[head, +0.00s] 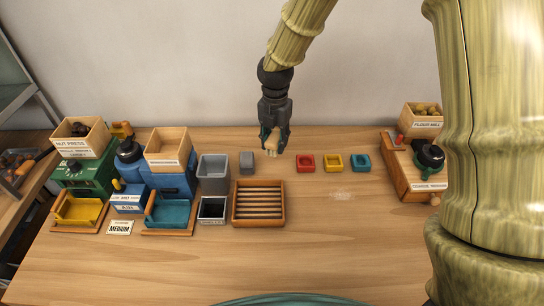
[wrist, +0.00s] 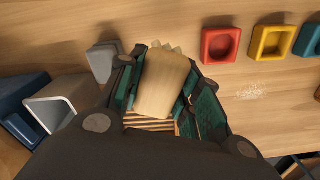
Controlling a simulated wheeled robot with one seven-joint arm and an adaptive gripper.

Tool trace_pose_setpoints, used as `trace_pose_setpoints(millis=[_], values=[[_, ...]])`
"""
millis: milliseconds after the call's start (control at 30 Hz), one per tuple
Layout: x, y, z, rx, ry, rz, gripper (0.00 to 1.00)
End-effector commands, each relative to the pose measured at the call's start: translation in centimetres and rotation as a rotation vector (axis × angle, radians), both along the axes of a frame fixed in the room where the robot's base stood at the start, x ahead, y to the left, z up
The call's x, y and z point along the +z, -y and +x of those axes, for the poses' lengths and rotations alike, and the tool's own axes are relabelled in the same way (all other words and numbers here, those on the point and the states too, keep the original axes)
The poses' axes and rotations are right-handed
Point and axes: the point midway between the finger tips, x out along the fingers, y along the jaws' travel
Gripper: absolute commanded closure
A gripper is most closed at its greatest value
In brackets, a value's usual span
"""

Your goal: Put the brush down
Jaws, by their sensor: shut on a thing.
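The brush (head: 272,143) is a small light-wood block held in my gripper (head: 274,138), above the back middle of the table. In the wrist view the brush (wrist: 163,82) sits between the green-padded fingers of my gripper (wrist: 163,100), with a ragged pale edge at its far end. My gripper is shut on it. The brush looks raised above the tabletop, though the exact gap is hard to judge.
A slatted wooden tray (head: 259,222) and a grey bin (head: 213,169) stand nearby. A small grey block (head: 246,162) is left of red (head: 305,162), yellow (head: 332,162) and teal (head: 361,162) dishes. Pale crumbs (head: 342,194) lie on the table (head: 330,240). The front is mostly clear.

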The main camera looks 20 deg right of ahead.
Motion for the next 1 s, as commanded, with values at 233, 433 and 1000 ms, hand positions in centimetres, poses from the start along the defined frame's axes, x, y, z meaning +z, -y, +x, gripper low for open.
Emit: trace_pose_setpoints(millis=[233, 433, 1000], values=[[-3.2, -0.1, 0.0, 0.002, -0.002, -0.001, 1.00], [-4.1, -0.2, 0.1, 0.002, 0.000, 0.000, 1.00], [-8.1, -0.2, 0.1, 0.004, 0.000, 0.000, 1.00]])
